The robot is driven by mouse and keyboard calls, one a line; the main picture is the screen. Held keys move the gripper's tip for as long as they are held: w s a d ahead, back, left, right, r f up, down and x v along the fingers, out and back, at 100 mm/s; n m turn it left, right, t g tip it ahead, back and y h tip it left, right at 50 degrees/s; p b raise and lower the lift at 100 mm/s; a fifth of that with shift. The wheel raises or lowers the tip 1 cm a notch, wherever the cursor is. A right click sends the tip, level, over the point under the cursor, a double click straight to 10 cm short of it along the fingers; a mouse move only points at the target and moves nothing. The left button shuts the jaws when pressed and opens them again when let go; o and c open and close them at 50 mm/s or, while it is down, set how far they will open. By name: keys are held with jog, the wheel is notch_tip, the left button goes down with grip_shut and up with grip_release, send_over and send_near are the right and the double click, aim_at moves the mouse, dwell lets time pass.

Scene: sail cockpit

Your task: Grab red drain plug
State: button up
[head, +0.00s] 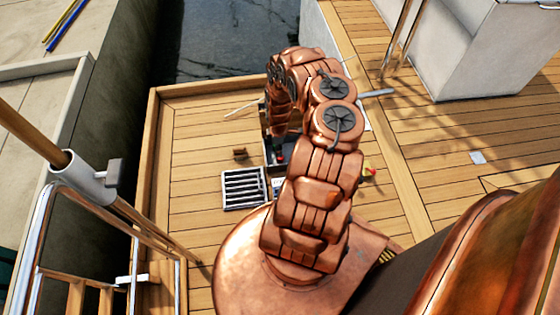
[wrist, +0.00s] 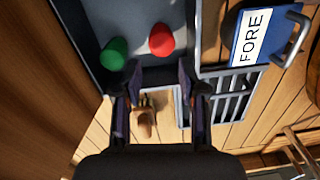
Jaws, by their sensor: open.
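The red drain plug (wrist: 161,40) sits in a grey tray (wrist: 190,22) in the wrist view, with a green plug (wrist: 113,54) to its left. A small red spot, likely the red plug (head: 281,156), shows in the tray in the head view. My gripper (wrist: 160,92) is open and empty. Its two dark fingers are spread around the tray's near edge in the picture, below the red plug and apart from it. In the head view my copper arm hides part of the tray.
A slatted grate (head: 244,187) lies beside the tray. A blue card marked FORE (wrist: 262,38) and a metal handle (wrist: 293,40) are right of the plugs in the wrist view. A small brown wooden piece (head: 240,152) lies on the deck. Deck planks (head: 195,150) are clear at left.

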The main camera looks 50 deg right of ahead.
aim_at(280, 159)
jog(key=shift+s+d+f+b, duration=0.15)
jog(key=shift+f+b, duration=0.55)
jog(key=shift+f, duration=0.45)
jog(key=shift+s+a+f+b, duration=0.15)
jog(key=shift+f+b, duration=0.6)
jog(key=shift+f, duration=0.4)
jog(key=shift+s+d+f+b, duration=0.15)
jog(key=shift+f+b, duration=0.55)
jog(key=shift+f, duration=0.45)
jog(key=shift+c, duration=0.3)
jog(key=c, duration=0.6)
